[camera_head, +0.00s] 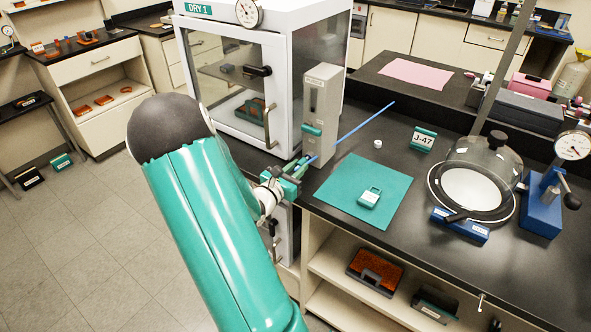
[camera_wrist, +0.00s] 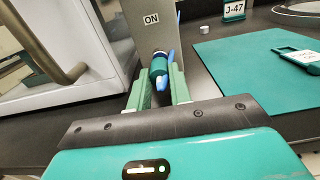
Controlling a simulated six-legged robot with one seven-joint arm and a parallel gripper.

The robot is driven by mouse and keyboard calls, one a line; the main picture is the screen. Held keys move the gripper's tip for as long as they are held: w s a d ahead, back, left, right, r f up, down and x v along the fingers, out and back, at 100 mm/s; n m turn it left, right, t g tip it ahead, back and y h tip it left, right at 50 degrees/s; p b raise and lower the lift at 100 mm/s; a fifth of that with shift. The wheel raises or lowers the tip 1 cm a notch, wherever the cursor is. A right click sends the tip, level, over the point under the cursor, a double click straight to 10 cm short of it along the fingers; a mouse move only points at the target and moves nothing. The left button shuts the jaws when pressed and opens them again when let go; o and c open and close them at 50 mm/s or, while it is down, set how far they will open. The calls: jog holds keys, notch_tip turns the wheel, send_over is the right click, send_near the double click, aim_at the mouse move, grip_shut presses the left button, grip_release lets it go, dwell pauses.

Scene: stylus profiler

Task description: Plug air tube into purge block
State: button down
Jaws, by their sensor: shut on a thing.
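My gripper (camera_head: 298,170) is shut on the blue air tube (camera_head: 365,121), near the lower front of a grey upright block (camera_head: 321,105) that I take for the purge block. The tube runs from the jaws up and right over the bench. In the wrist view, the green fingers (camera_wrist: 160,88) close around a dark teal sleeve (camera_wrist: 158,66) with blue tube (camera_wrist: 171,57) at it. The block (camera_wrist: 150,45) with its "ON" label stands just beyond the fingertips. I cannot tell whether the tube touches the block; its port is hidden.
The white dry cabinet (camera_head: 215,140) stands directly left of the block. A white cap (camera_head: 378,144), a J-47 sign (camera_head: 423,140) and a glass bell jar (camera_head: 485,165) stand farther right.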

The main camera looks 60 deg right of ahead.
jog(key=shift+s+d, duration=0.15)
jog(key=shift+d, duration=0.8)
jog(key=c, duration=1.2)
grip_release()
jog(key=shift+a, duration=0.15)
jog(key=shift+c, duration=0.4)
jog(key=shift+a, duration=0.3)
jog(key=shift+w+a, duration=0.2)
jog(key=shift+a, duration=0.8)
jog(key=shift+w+a, duration=0.15)
jog(key=shift+a, duration=0.9)
jog(key=shift+w+a, duration=0.2)
jog(key=shift+a, duration=0.8)
jog(key=shift+a, duration=0.1)
jog(key=w+a, duration=0.2)
jog(key=a, duration=1.1)
jog(key=shift+a, duration=0.25)
jog(key=shift+w, duration=0.1)
